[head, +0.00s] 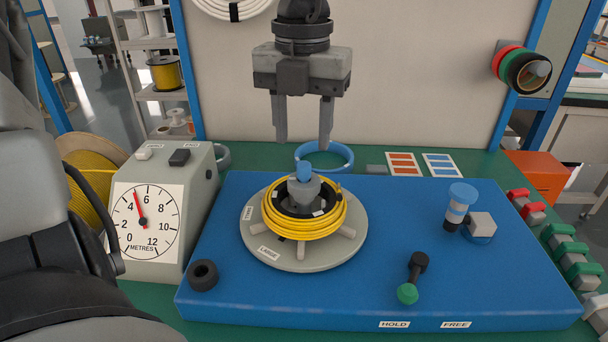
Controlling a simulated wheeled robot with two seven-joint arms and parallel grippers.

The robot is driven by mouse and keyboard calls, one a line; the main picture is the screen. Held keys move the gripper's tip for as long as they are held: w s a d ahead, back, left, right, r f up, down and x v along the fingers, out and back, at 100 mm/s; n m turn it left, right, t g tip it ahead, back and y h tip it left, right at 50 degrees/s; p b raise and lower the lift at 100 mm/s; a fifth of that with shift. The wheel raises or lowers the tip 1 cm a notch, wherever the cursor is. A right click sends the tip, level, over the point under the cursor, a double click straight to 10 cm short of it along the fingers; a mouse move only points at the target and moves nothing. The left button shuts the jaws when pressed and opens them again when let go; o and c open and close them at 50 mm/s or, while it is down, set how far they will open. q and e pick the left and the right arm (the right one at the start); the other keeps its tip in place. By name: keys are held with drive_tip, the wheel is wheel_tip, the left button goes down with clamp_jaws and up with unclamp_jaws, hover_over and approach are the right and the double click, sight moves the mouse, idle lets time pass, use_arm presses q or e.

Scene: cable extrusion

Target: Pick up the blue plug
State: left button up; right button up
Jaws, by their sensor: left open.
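The blue plug (304,171) is a small blue piece standing upright on top of a grey hub (304,189) at the middle of a yellow cable coil (304,226). The coil lies on a round grey turntable (262,243) on the blue base plate (400,290). My left gripper (303,142) hangs fingers down above the plug in the head view. Its two fingers are wide apart and empty, and the fingertips appear above the plug, one on each side. My right gripper is not in view.
A dial box (197,200) marked in metres stands left of the turntable. A blue ring (340,149) lies behind it. Red and green clamps (565,245) line the right edge.

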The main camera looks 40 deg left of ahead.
sight(304, 164)
use_arm(q)
wheel_tip(304, 164, down, 5)
drive_tip(key=shift+w+f, duration=0.1)
drive_tip(key=shift+f, duration=0.05)
clamp_jaws()
